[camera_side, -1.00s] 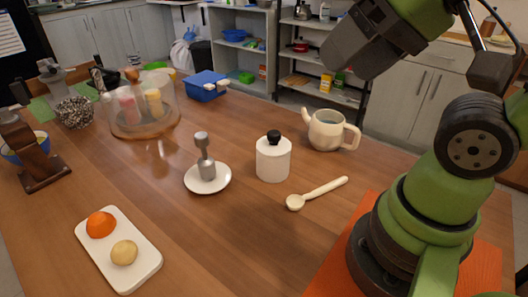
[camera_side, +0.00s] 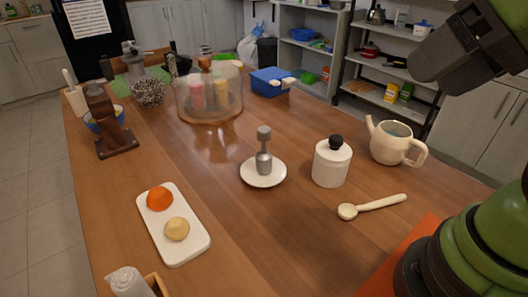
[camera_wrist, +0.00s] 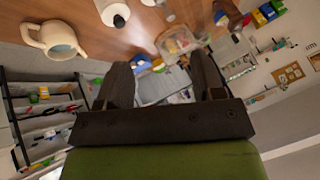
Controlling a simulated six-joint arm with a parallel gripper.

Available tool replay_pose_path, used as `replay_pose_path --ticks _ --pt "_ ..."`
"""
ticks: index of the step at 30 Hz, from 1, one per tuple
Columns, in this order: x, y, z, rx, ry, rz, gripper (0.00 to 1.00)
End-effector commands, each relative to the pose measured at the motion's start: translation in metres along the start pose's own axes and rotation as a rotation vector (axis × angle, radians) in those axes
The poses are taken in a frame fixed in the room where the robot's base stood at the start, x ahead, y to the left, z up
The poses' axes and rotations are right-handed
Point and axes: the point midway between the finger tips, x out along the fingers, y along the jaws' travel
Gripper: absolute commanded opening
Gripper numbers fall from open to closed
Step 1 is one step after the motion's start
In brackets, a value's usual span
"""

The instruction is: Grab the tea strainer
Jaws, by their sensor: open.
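A grey metal tool, which looks like the tea strainer (camera_side: 264,158), stands upright on a small white saucer (camera_side: 254,181) near the middle of the table. My gripper (camera_side: 432,62) is high at the upper right in the side view, well away from the tool and above the table. In the wrist view my gripper (camera_wrist: 158,62) shows two dark fingers spread apart with nothing held between them. The saucer seems only partly in that view, at the top edge; the tool is not clear there.
A white canister (camera_side: 331,165) with a black knob stands right of the saucer. A glass dome (camera_side: 209,98) stands behind. Wood left of the saucer is bare.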

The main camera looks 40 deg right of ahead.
Motion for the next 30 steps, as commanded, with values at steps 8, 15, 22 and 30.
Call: replay_pose_path --ticks 8,15,22,30 --pt "0.0 0.0 0.0 0.0 0.0 0.0 0.62" --pt "0.0 0.0 0.0 0.0 0.0 0.0 0.6" --pt "0.001 -0.001 -0.002 -0.002 -0.002 0.003 0.6" --pt "0.034 -0.011 -0.049 -0.06 -0.058 0.083 0.6"
